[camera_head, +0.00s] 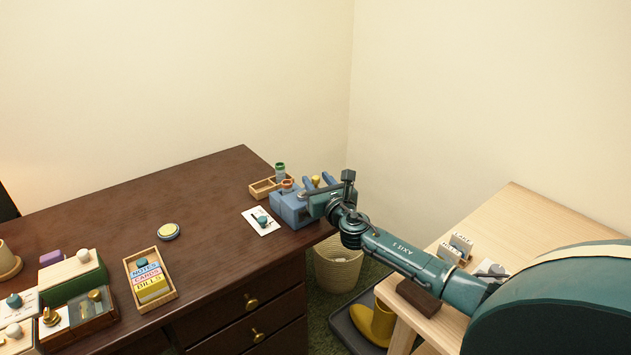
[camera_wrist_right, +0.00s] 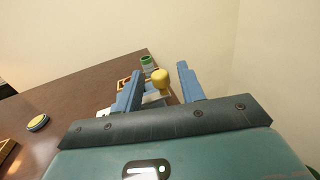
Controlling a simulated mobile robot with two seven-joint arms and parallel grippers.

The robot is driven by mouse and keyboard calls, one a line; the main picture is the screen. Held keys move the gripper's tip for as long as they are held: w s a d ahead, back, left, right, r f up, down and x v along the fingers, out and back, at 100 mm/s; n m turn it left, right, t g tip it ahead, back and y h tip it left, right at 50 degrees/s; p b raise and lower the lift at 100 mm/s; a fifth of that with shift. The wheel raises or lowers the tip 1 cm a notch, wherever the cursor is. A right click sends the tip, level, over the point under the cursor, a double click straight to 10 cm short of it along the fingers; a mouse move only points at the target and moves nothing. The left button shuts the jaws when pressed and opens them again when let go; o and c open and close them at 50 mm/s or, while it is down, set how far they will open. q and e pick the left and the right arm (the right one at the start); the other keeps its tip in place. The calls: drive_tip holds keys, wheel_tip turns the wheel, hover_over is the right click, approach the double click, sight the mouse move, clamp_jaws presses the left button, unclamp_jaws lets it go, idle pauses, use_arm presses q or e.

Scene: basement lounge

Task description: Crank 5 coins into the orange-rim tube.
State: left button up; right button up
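A blue coin device (camera_head: 291,210) stands near the right end of the dark desk, partly covered by my right arm. A tube with an orange rim (camera_head: 287,186) stands at it. A tube with a green rim (camera_head: 280,170) stands just behind, and shows in the right wrist view (camera_wrist_right: 146,62). A yellow knob (camera_wrist_right: 161,76) appears between the fingers of my right gripper (camera_head: 318,182), with gaps on both sides. It also shows in the head view (camera_head: 316,180). My right gripper is open, its blue fingers apart. My left gripper is out of view. No coins are distinguishable.
A wooden tray (camera_head: 262,189) sits behind the device, and a white card with a teal knob (camera_head: 261,221) lies left of it. A round yellow-blue disc (camera_head: 168,231) and a labelled box (camera_head: 150,282) are farther left. A basket (camera_head: 337,268) stands below.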

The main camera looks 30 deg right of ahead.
drive_tip(key=shift+w+d, duration=0.1)
drive_tip(key=shift+w, duration=0.75)
clamp_jaws()
